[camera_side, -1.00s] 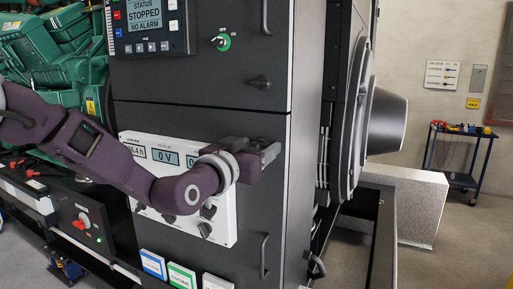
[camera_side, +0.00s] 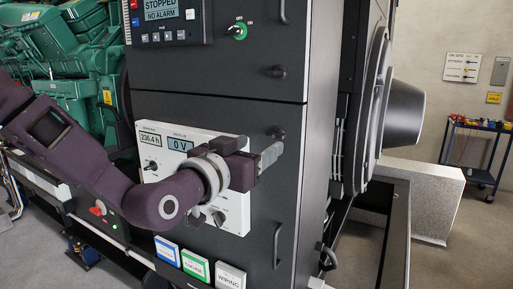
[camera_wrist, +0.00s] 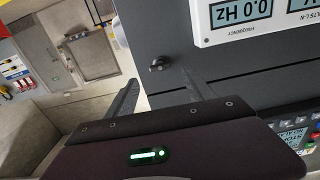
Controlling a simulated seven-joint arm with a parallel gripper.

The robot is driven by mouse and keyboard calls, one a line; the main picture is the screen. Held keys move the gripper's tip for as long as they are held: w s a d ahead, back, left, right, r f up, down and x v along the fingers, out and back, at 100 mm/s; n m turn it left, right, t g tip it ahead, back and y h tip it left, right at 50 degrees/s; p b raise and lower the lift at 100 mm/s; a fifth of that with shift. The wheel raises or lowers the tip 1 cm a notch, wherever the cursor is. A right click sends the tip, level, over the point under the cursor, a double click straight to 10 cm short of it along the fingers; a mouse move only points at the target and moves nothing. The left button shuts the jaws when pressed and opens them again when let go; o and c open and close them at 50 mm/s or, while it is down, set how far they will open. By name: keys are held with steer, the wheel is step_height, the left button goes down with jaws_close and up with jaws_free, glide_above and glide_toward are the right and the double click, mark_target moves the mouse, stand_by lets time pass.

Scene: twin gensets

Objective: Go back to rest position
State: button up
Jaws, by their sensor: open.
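My gripper (camera_side: 268,156) is in front of the dark cabinet (camera_side: 262,80), just right of the upper part of the white meter panel (camera_side: 238,212). My purple wrist hides part of that panel's meters. In the wrist view, my gripper (camera_wrist: 159,80) has its two grey fingers apart with nothing between them. A black door knob (camera_wrist: 159,65) shows beyond the fingers in that view. The white meter panel (camera_wrist: 245,25) is upside down at the upper right there.
A door handle (camera_side: 277,245) stands out below my gripper. Green engine (camera_side: 50,55) is at left. A tool cart (camera_side: 475,150) stands far right, with open floor before it.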

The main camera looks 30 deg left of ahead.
steer(key=s+a+f+g, duration=0.3)
steer(key=s+a+g, duration=0.1)
steer(key=s, duration=0.7)
steer(key=s+a+f+g, duration=0.3)
steer(key=s+a+g, duration=0.1)
steer(key=s, duration=0.7)
steer(key=s+a+f+g, duration=0.4)
steer(key=s+a, duration=0.1)
steer(key=s, duration=0.7)
steer(key=shift+a, duration=0.2)
